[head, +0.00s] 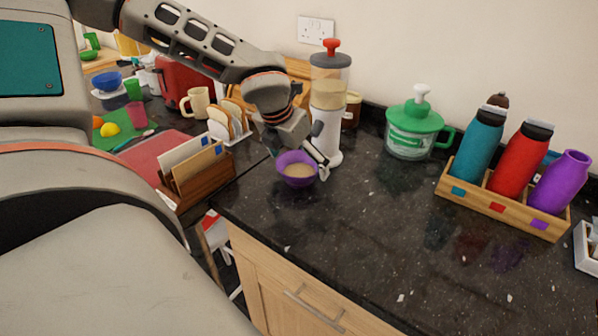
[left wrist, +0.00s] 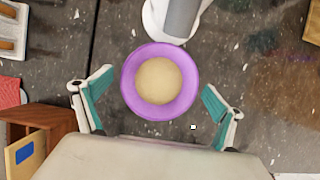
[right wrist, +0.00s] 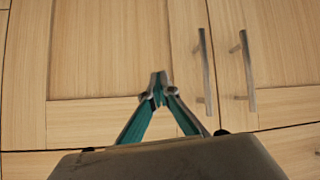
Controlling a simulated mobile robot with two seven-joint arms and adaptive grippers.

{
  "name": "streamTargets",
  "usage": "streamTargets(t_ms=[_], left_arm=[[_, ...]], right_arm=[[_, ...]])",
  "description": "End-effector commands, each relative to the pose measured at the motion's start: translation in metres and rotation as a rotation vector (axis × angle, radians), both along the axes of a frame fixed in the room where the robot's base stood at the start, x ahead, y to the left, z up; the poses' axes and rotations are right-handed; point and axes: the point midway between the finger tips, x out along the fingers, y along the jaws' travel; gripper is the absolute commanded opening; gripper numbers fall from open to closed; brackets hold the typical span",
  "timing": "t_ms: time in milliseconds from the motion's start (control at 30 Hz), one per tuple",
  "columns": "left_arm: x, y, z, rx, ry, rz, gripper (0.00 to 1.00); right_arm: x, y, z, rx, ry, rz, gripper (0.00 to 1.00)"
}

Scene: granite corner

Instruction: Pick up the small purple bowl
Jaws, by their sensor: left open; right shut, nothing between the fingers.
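The small purple bowl (head: 284,174) stands upright on the dark granite counter with pale beige contents inside. In the left wrist view the bowl (left wrist: 130,83) lies between and just beyond the fingertips of my open left gripper (left wrist: 160,95). In the head view my left gripper (head: 299,160) comes down at the bowl, one finger showing at the bowl's right side and the other hidden. I cannot tell whether the fingers touch it. My right gripper (right wrist: 160,80) is shut and empty, facing wooden cupboard doors.
A cereal dispenser (head: 328,115) stands close behind the bowl. A wooden letter holder (head: 205,180) is to the left, with a toast rack (head: 243,137) behind. A green-lidded jar (head: 412,130) and a bottle crate (head: 500,208) stand right. The counter front is clear.

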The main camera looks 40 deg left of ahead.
Motion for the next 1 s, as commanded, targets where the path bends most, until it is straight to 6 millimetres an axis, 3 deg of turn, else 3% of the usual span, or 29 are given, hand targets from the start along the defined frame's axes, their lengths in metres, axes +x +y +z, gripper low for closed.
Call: streamTargets(t_ms=[100, 367, 400, 567, 667, 1000], left_arm=[[0.0029, 0.0003, -0.0094, 0.001, 0.002, 0.0, 0.95], [0.0042, 0.0003, -0.011, 0.0, 0.0, 0.0, 0.95], [0.0041, 0.0003, -0.0111, 0.0, 0.0, 0.0, 0.92], [0.004, 0.0002, -0.0111, 0.0, 0.001, 0.0, 0.51], [0.0043, 0.0003, -0.0108, -0.001, 0.0, 0.0, 0.44], [0.0044, 0.0024, -0.0061, -0.001, -0.001, 0.004, 0.44]], right_arm=[[-0.0008, -0.0003, -0.002, -0.001, 0.003, 0.0, 0.0], [-0.0011, -0.0004, -0.0029, -0.001, 0.005, 0.0, 0.0], [-0.0011, -0.0004, -0.0029, -0.001, 0.005, 0.0, 0.0], [-0.0011, -0.0004, -0.0028, -0.001, 0.005, 0.0, 0.0], [-0.0011, -0.0004, -0.0029, -0.001, 0.005, 0.0, 0.0], [-0.0003, -0.0001, -0.0004, -0.002, 0.003, 0.0, 0.0]])
